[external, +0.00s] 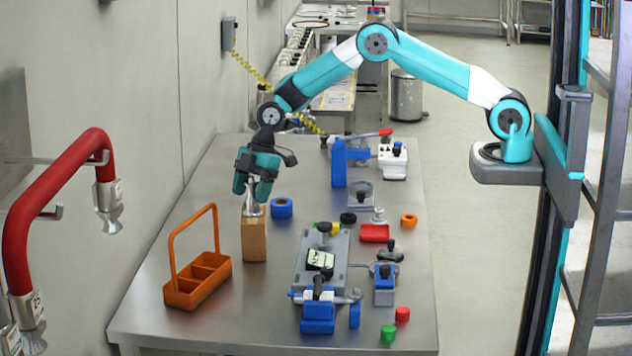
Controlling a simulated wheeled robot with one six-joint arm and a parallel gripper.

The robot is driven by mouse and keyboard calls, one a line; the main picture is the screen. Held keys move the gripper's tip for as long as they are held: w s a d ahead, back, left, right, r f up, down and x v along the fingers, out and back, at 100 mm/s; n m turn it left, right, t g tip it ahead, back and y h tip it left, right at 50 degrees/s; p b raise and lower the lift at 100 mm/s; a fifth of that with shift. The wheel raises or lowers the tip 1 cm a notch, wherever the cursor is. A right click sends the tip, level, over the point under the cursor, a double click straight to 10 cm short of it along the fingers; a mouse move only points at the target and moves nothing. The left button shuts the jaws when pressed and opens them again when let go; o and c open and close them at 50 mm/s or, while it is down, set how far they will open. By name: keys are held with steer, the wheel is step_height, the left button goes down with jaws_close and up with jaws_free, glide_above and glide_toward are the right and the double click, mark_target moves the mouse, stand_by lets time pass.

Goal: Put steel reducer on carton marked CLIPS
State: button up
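A brown carton (254,240) stands upright on the steel table, left of the middle; no marking on it is readable at this size. A small silver piece that looks like the steel reducer (252,210) is at the carton's top, seemingly touching it. My gripper (254,194) points down right above the carton, with its fingers at the upper part of the silver piece. The fingers hide that upper part, so I cannot tell whether they grip it or stand apart from it.
An orange caddy (197,280) with a tall handle stands left of the carton. A grey fixture plate (322,262), a red tray (375,233) and small parts fill the table's right side.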

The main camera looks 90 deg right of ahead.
steer(key=b+v, duration=0.4)
steer(key=v, duration=0.7)
steer(key=s+a+r, duration=0.6)
steer(key=s, duration=0.2)
steer(key=s+a+m+g, duration=0.1)
steer(key=s+a+m, duration=0.1)
steer(key=s, duration=1.4)
steer(key=s+a+r+m+g, duration=0.1)
steer(key=s+a, duration=0.4)
steer(key=s, duration=1.1)
steer(key=shift+s+a+m+g, duration=0.25)
steer(key=shift+m+g, duration=0.15)
steer(key=shift+m, duration=0.2)
